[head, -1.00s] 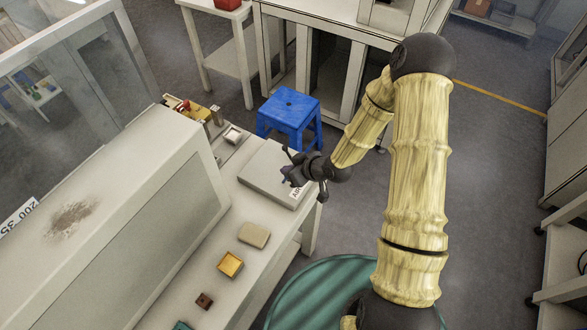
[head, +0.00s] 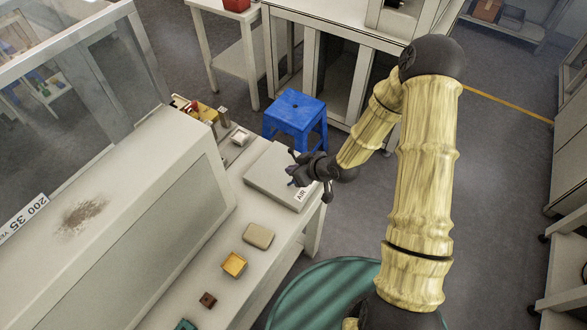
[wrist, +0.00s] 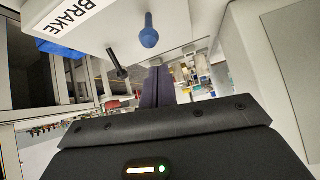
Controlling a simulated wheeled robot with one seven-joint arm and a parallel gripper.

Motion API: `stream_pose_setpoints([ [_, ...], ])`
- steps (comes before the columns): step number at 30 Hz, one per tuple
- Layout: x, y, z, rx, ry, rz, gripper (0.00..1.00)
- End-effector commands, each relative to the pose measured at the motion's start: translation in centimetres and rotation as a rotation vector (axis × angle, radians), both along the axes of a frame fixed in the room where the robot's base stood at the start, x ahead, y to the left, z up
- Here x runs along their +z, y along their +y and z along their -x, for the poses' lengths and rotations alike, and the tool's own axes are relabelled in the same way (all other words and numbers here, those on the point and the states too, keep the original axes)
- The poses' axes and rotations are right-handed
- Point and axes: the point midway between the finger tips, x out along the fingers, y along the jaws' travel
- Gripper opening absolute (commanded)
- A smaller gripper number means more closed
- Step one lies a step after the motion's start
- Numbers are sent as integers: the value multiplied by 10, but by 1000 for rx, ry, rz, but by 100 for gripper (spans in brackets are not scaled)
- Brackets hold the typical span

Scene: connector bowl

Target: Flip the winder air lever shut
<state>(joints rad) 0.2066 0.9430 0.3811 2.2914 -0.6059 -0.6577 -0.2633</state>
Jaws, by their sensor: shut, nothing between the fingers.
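In the wrist view the shut dark fingers (wrist: 157,86) point toward a pale panel with a white BRAKE label (wrist: 75,22). A blue-knobbed lever (wrist: 149,38) stands just beyond the fingertips, and a black lever (wrist: 118,64) is to its left. I cannot tell which lever is the air lever, nor whether the fingers touch one. My gripper partly hides the box top in the head view.
A tan block (head: 258,236), a yellow tray (head: 234,264) and a small brown block (head: 208,300) lie along the bench front. A large grey housing (head: 130,220) stands to the left. A blue stool (head: 296,112) stands behind the box. Floor to the right is open.

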Motion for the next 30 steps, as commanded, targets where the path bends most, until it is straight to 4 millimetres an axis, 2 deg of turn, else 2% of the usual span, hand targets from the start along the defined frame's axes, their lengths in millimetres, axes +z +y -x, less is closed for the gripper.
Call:
stream_pose_setpoints([
  [5,7,4,-3,1,-1,0,0],
  [12,32,22,-18,0,-4,0,0],
  [14,30,11,-11,-6,-1,1,0],
  [24,60,-31,20,-6,-1,2,0],
  [30,73,-47,32,-4,0,-1,0],
])
